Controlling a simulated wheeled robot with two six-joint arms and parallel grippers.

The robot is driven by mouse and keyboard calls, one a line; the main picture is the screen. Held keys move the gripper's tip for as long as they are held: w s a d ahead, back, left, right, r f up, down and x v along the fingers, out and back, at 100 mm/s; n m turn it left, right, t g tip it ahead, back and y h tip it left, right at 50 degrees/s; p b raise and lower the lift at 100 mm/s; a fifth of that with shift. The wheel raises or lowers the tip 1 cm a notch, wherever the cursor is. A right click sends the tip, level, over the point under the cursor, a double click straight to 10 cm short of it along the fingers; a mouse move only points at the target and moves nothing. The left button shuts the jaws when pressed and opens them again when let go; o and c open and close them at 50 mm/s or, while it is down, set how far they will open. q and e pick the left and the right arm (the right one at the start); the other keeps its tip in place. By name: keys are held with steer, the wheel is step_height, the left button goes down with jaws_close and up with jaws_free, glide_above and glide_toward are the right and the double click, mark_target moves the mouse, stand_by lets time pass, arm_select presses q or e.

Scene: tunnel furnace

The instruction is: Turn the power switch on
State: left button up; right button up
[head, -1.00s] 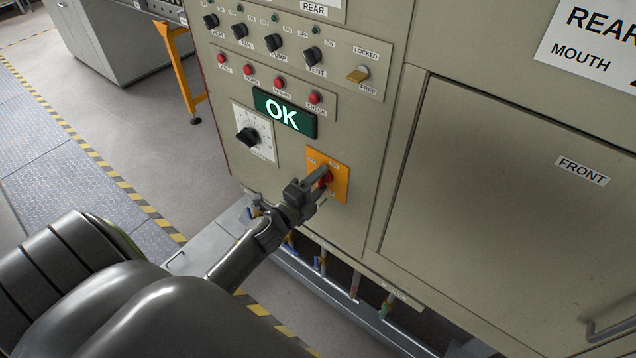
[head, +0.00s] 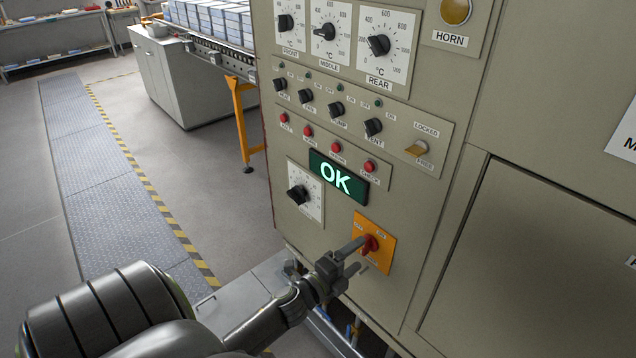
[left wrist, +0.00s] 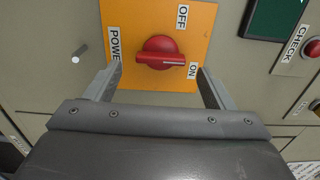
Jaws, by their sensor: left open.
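The power switch (head: 370,243) is a red rotary knob on an orange plate (head: 384,232) low on the furnace panel. In the left wrist view the knob (left wrist: 160,52) shows whole, its bar lying across the picture. The white line on the bar points right, close to the ON label (left wrist: 193,70); OFF (left wrist: 183,16) is above. My left gripper (head: 358,256) is open in front of the plate. In the left wrist view its fingers (left wrist: 158,74) stand on both sides of the knob, apart from it, with nothing between them gripped. My right gripper is not in view.
Above the switch are a lit OK display (head: 338,175), a dial (head: 298,194), red buttons (head: 369,166), several black switches and a locked/free lever (head: 416,149). A yellow post (head: 240,125) stands left of the panel. Open floor (head: 200,150) lies to the left.

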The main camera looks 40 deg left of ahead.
arm_select(q)
steer(key=s+a+b, duration=0.1)
steer(key=s+b, duration=1.2)
steer(key=s, duration=0.1)
stand_by(0.6)
